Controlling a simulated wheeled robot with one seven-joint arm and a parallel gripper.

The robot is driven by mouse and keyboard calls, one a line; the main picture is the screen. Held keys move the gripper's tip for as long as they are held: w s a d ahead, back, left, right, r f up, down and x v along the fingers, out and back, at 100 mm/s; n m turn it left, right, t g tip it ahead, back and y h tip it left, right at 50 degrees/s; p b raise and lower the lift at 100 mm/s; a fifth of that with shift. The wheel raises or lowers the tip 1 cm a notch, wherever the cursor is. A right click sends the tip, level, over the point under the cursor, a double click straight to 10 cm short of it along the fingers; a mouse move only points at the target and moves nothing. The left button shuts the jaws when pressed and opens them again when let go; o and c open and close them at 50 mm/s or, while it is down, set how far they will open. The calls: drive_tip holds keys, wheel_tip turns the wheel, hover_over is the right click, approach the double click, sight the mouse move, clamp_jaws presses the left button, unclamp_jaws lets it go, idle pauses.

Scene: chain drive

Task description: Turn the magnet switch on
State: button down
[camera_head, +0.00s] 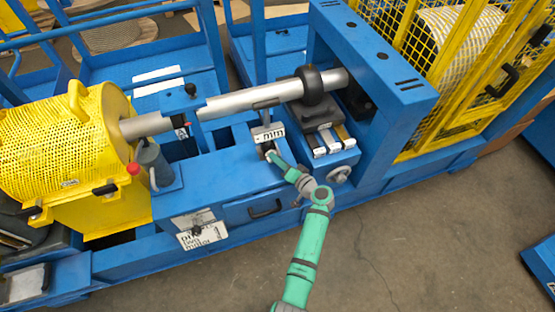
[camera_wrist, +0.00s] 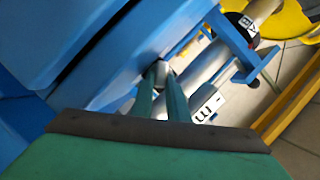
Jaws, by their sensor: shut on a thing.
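My gripper (camera_head: 269,155) reaches in over the blue machine frame, just below a small box with a white "mm" label (camera_head: 268,134). The "mm" label also shows in the wrist view (camera_wrist: 207,105), right of the fingers.
A long grey shaft (camera_head: 240,102) with a black ring (camera_head: 312,85) runs behind my gripper. A yellow mesh drum (camera_head: 65,135) is at left and a yellow cage (camera_head: 410,50) at right. A handwheel (camera_head: 339,174) sits close to my wrist. Open floor (camera_head: 420,240) lies in front.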

drive_tip(key=c, duration=1.7)
unclamp_jaws()
drive_tip(key=shift+w+a, duration=0.1)
drive_tip(key=shift+d, duration=0.25)
drive_tip(key=shift+f, duration=0.1)
